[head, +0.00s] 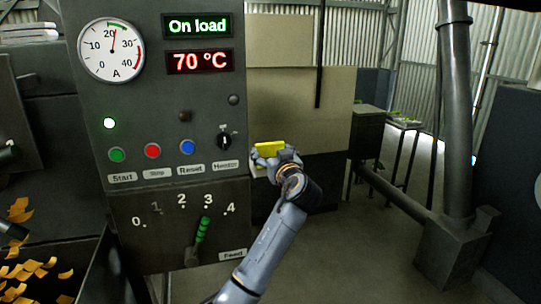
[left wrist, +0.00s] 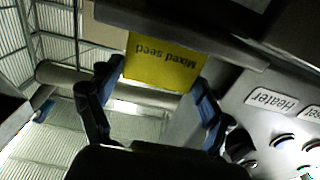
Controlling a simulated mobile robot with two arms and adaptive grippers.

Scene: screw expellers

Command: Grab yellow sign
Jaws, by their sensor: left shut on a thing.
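The yellow sign (head: 270,149) is at the right side of the control panel in the head view. In the left wrist view the yellow sign (left wrist: 163,65) reads "Mixed seed" upside down. My left gripper (head: 273,157) reaches up to it from below. In the left wrist view the fingers of my left gripper (left wrist: 160,85) are on either side of the sign, shut on it. Whether the sign still touches a surface behind it is hard to tell. My right gripper is not in view.
The grey control panel (head: 155,95) with a gauge, displays, buttons and a knob (head: 225,140) stands close to the left of the sign. A green-handled lever (head: 202,231) is below. A thick vertical pipe (head: 456,120) stands at the right. Open floor (head: 340,255) lies between.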

